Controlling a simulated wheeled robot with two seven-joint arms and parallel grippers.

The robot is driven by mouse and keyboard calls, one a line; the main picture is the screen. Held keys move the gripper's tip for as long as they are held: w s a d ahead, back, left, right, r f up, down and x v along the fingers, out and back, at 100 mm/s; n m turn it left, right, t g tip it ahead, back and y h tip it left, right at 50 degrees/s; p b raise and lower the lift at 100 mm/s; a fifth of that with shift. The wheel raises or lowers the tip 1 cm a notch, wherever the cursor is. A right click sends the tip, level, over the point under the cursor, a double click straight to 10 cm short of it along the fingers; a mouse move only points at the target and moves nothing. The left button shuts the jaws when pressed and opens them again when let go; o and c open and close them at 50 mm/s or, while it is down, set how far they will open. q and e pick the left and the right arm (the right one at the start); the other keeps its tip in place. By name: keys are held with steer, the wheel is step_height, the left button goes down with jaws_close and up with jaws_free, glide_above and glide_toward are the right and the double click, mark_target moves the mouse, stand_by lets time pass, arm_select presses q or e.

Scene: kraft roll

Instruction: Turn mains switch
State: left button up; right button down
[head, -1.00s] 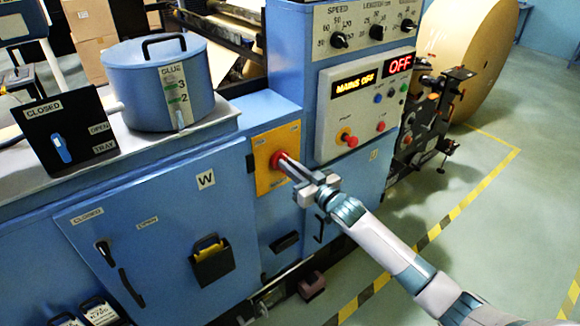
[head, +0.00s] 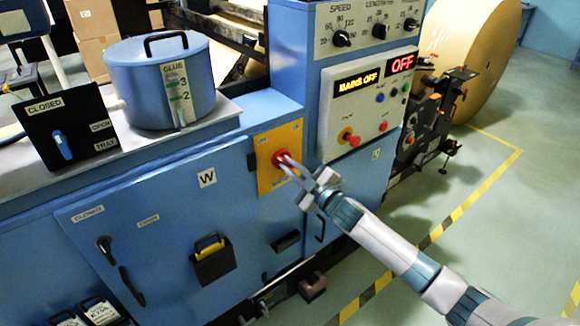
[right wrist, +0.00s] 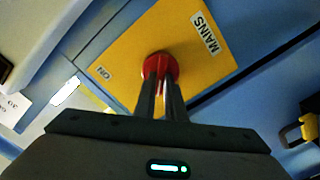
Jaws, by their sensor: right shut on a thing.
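The red mains switch (head: 279,158) sits on a yellow plate (head: 265,181) on the front of the blue machine. In the right wrist view the red switch (right wrist: 160,67) stands on the yellow plate (right wrist: 190,38), which carries the labels MAINS and ON. My right gripper (head: 286,162) reaches it from the lower right, and its two fingers (right wrist: 161,88) are shut on the switch, hiding part of it. The display (head: 357,82) reads MAINS OFF, and a red display (head: 401,64) reads OFF. My left gripper is not in view.
A blue glue pot (head: 160,82) and a black panel marked CLOSED (head: 88,150) stand on the machine top at left. The control panel (head: 340,112) with a red knob is above right of the switch. A large kraft roll (head: 480,40) stands behind. The floor at right is clear.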

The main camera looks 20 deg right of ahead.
steer(key=shift+n, duration=0.3)
steer(key=c, duration=1.8)
jaws_free()
steer(key=shift+s, duration=0.15)
steer(key=shift+s+d+f+b, duration=0.1)
steer(key=shift+s+d+b, duration=0.2)
steer(key=shift+s, duration=0.3)
steer(key=shift+b+v, duration=2.25)
steer(key=shift+v, duration=5.65)
